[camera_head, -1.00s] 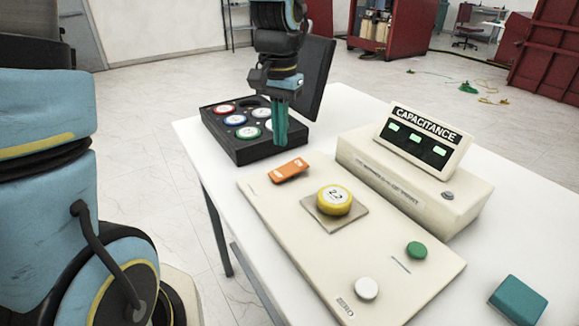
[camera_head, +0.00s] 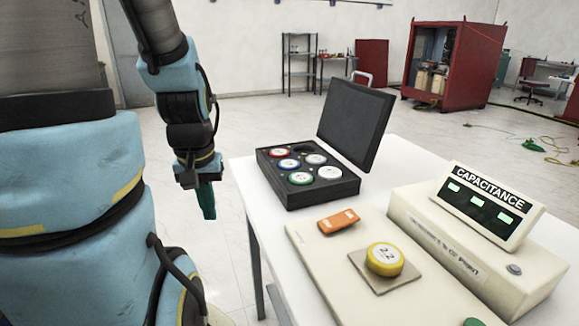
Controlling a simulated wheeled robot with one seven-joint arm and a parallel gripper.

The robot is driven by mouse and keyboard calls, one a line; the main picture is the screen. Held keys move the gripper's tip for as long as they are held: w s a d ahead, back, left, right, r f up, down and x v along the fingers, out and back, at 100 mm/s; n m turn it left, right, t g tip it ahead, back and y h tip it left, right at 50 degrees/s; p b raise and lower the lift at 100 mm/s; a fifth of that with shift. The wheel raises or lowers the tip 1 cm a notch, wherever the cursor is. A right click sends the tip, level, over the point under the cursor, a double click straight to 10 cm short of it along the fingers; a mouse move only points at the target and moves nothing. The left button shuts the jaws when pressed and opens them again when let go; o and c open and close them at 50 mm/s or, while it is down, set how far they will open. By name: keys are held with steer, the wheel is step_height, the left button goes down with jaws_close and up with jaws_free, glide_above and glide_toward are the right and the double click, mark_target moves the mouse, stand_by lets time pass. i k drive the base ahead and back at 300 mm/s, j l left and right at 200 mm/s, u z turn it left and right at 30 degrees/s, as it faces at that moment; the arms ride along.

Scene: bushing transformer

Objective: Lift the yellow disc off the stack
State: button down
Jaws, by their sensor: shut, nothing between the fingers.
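The yellow disc (camera_head: 384,259), with a white top marked 2.2, lies on a thin square plate (camera_head: 359,265) on the cream panel. I cannot tell whether other discs lie under it. My gripper (camera_head: 207,203), with green fingers, is shut and empty. It points down in the air left of the table, well away from the yellow disc.
An open black case (camera_head: 284,193) with several coloured discs stands at the back of the white table (camera_head: 243,172). An orange object (camera_head: 338,221) lies on the cream panel (camera_head: 308,250). The capacitance meter (camera_head: 483,205) stands to the right.

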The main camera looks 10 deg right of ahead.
mark_target(385, 259)
steer(key=j+z, duration=0.15)
steer(key=z, duration=0.25)
steer(key=k+j+z, duration=0.15)
steer(key=z, duration=0.25)
steer(key=i+j+z, duration=0.1)
steer(key=z, duration=0.15)
steer(key=i, duration=0.05)
